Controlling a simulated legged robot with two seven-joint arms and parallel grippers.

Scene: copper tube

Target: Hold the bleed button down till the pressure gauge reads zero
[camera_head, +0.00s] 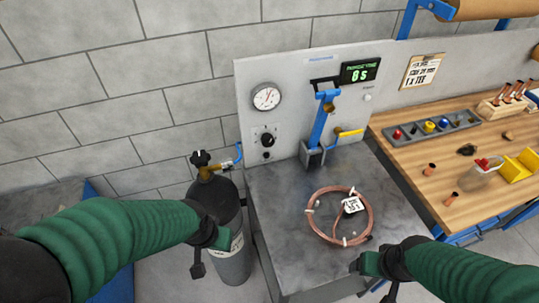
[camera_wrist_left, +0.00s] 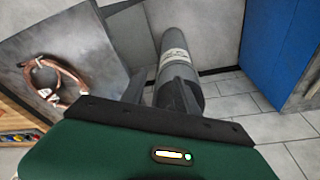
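The round white pressure gauge (camera_head: 266,97) is on the grey back panel at the left; its needle slants, but the reading is too small to tell. A small pale round button (camera_head: 367,97) sits below the green display; its label is unreadable, so I cannot tell whether it is the bleed button. My left gripper (camera_head: 209,251) is in front of the dark gas cylinder, with its fingers apart and nothing seen between them. My right gripper (camera_head: 378,278) is near the grey bench's front right corner, fingers apart and empty. Both are well away from the panel.
A copper tube coil (camera_head: 369,217) with a tag lies on the grey bench (camera_head: 275,250). The gas cylinder (camera_head: 232,262) stands left of it. A blue lever fixture (camera_head: 320,118), yellow-handled valve (camera_head: 349,133) and black knob (camera_head: 267,140) are on the panel. A wooden workbench (camera_head: 420,165) is at right.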

